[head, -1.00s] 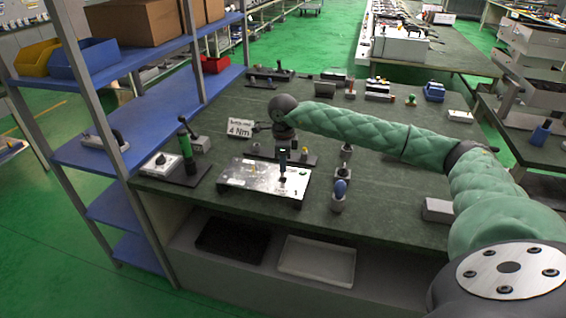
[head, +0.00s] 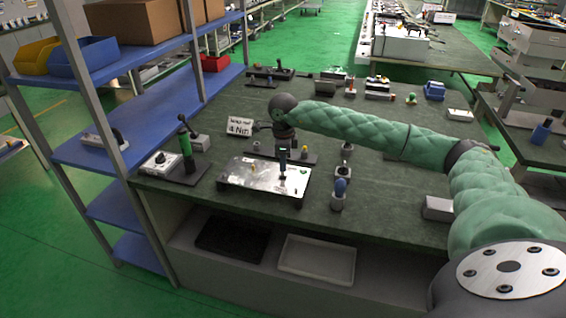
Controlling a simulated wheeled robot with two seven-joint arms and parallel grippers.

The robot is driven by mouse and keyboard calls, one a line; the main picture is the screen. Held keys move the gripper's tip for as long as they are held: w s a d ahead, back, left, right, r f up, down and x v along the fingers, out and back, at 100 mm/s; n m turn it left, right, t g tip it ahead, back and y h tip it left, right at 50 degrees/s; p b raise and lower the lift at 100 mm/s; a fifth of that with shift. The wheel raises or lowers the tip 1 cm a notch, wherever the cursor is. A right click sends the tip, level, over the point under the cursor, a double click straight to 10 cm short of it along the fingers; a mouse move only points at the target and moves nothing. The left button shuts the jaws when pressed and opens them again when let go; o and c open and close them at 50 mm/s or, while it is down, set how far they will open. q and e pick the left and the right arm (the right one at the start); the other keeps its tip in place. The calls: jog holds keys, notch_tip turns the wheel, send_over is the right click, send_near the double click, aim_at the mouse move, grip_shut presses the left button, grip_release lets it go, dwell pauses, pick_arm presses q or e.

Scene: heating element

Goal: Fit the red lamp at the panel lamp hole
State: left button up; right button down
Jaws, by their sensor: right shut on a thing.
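The metal panel (head: 243,174) lies flat, slightly raised, near the front of the dark green workbench. My right gripper (head: 283,175) points down over the right part of the panel. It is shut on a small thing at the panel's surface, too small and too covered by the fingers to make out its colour. I cannot tell whether that thing is the red lamp or whether it sits in the lamp hole. A small yellow part (head: 254,169) shows on the panel. My left gripper is not in view.
A blue-topped part in a holder (head: 339,194) stands right of the panel. A green upright tool (head: 186,147) and a grey box stand at left. A blue shelf rack (head: 95,148) borders the left. The bench's right front is mostly clear.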

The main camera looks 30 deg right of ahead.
jog(key=shift+b, duration=0.75)
dwell(1.2)
jog(key=shift+f+b, duration=1.45)
jog(key=shift+f, duration=0.4)
jog(key=c, duration=1.3)
grip_release()
jog(key=shift+r, duration=0.2)
notch_tip(320, 180, up, 6)
jog(key=shift+r+b, duration=0.2)
jog(key=shift+b, duration=0.7)
jog(key=shift+r, duration=0.55)
